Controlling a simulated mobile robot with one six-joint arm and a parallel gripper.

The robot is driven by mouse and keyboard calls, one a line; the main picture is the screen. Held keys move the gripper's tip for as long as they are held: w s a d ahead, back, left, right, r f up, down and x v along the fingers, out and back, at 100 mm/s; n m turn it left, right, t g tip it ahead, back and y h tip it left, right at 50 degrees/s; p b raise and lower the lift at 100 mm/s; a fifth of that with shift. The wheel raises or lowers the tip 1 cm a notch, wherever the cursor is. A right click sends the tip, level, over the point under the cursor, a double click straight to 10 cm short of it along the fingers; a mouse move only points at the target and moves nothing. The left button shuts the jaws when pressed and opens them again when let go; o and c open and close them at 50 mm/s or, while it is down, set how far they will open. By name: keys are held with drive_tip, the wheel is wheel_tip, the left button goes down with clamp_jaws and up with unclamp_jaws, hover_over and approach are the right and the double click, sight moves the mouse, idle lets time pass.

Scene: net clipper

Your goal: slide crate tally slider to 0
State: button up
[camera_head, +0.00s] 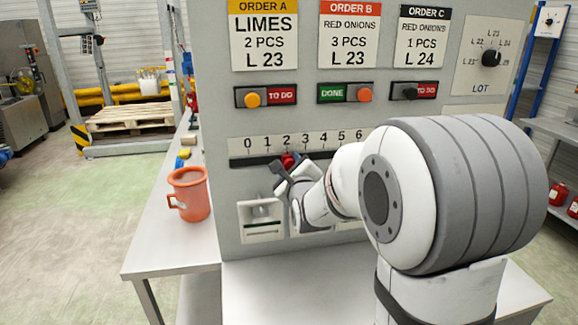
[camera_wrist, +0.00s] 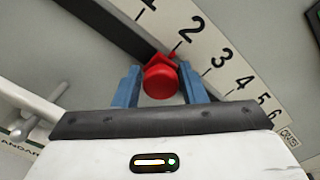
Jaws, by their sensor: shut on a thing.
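The crate tally slider has a red knob (camera_head: 289,160) on a dark horizontal slot, under a white scale (camera_head: 300,141) numbered from 0 at the left upward to the right. The knob stands at about the 2 mark. In the wrist view the round red knob (camera_wrist: 160,82) has its small red pointer close to the 2 on the scale (camera_wrist: 212,50). My gripper (camera_head: 286,171) is at the slot, shut on the knob. Its blue fingers (camera_wrist: 160,88) lie on either side of the knob. My arm hides the right end of the slot.
The grey panel (camera_head: 213,120) carries order cards, TO DO and DONE switches, and a LOT dial (camera_head: 491,58) above the slot. A white switch plate (camera_head: 262,222) sits below the slot. An orange mug (camera_head: 188,194) stands on the table (camera_head: 150,252) to the left.

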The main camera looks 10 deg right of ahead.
drive_tip(key=shift+a+f+b, duration=0.1)
drive_tip(key=shift+a+b, duration=0.3)
drive_tip(key=shift+b, duration=0.1)
clamp_jaws()
drive_tip(key=a+b, duration=0.6)
drive_tip(key=a, duration=0.2)
drive_tip(key=shift+a, duration=0.4)
drive_tip(key=shift+a+r, duration=0.25)
drive_tip(key=shift+a, duration=0.1)
drive_tip(key=o, duration=1)
unclamp_jaws()
drive_tip(key=shift+a, duration=0.15)
drive_tip(key=shift+o, duration=0.5)
drive_tip(key=shift+s+f, duration=0.1)
